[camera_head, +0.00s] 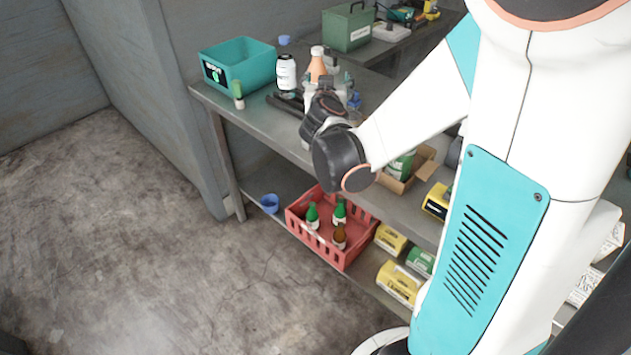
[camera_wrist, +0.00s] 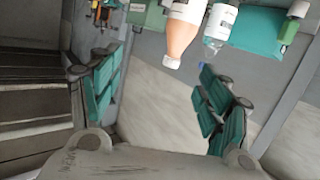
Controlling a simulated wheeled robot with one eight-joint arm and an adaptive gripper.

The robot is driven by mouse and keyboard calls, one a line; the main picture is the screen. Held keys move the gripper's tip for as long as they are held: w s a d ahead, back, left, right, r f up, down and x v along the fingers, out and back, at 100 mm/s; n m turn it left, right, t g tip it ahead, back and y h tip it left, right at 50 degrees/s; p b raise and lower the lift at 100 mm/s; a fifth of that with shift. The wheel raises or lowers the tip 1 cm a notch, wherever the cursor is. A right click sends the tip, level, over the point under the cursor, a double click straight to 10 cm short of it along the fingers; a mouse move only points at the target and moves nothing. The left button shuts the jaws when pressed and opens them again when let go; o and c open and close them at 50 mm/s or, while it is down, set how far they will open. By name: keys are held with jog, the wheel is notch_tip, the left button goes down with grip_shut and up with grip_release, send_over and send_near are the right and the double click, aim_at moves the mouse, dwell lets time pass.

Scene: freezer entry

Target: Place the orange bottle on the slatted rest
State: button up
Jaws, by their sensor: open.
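The orange bottle (camera_head: 318,66) with a white cap stands on the grey workbench in the head view, its lower part hidden by my gripper (camera_head: 328,88). In the wrist view the orange bottle (camera_wrist: 183,33) appears cap-down at the top, beyond the fingers. My gripper (camera_wrist: 162,92) is open, its teal-padded fingers spread wide with nothing between them. Dark bars (camera_head: 284,103) lie on the bench left of my gripper; I cannot tell whether they are the slatted rest. Dark slat-like strips (camera_wrist: 35,103) also show at the left of the wrist view.
A green box (camera_head: 347,27) stands behind. A red crate (camera_head: 322,246) sits below.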

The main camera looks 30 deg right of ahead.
jog(key=s+a+f+n+g+y, duration=0.1)
jog(key=s+a+n+g+y, duration=0.1)
jog(key=s+a, duration=0.3)
jog(key=s+a+f+n+g+y, duration=0.1)
jog(key=s+a, duration=0.5)
jog(key=s, duration=0.7)
jog(key=s+a+f+n+g+y, duration=0.1)
jog(key=s+a+n+g+y, duration=0.1)
jog(key=s+a+y, duration=0.3)
jog(key=s+a+g, duration=0.1)
jog(key=s, duration=0.3)
jog(key=shift+a+n, duration=0.2)
jog(key=shift+n, duration=0.2)
